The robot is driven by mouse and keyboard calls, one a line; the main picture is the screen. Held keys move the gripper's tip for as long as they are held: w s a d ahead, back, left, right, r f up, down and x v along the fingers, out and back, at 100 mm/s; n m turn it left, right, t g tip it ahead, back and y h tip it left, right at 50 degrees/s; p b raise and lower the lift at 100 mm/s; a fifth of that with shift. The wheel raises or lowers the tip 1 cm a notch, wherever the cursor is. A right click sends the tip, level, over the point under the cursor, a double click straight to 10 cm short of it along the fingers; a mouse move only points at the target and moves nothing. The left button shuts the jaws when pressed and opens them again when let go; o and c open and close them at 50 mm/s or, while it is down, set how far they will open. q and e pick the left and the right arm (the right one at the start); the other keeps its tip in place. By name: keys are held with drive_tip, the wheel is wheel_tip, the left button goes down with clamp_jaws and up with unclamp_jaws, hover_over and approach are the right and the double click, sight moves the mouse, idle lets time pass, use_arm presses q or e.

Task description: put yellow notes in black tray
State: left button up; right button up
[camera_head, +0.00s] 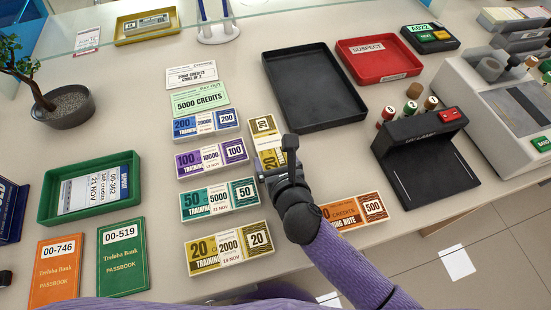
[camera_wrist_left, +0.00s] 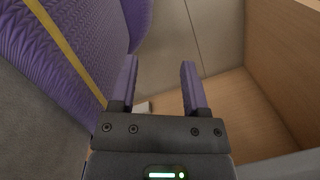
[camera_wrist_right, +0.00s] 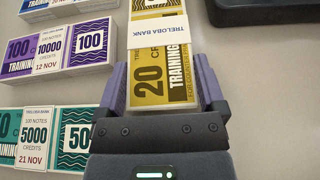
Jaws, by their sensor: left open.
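A yellow bundle of 20-credit notes (camera_head: 263,128) with a white band lies lengthwise away from me, right of the purple notes. The right gripper (camera_head: 276,168) is over its near end. In the right wrist view, the fingers stand on either side of this yellow bundle (camera_wrist_right: 160,75), very close to its edges; whether they press on it is unclear. A second yellow bundle (camera_head: 230,250) lies at the front of the note column. The black tray (camera_head: 315,118) lies empty at the back, right of the notes. The left gripper (camera_wrist_left: 160,85) is open and empty, low beside a wooden panel.
Teal notes (camera_head: 220,201), purple notes (camera_head: 212,158) and blue notes (camera_head: 206,124) lie left of the right gripper. Orange notes (camera_head: 355,213) lie right of my arm.

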drive_tip(key=shift+o, duration=0.5)
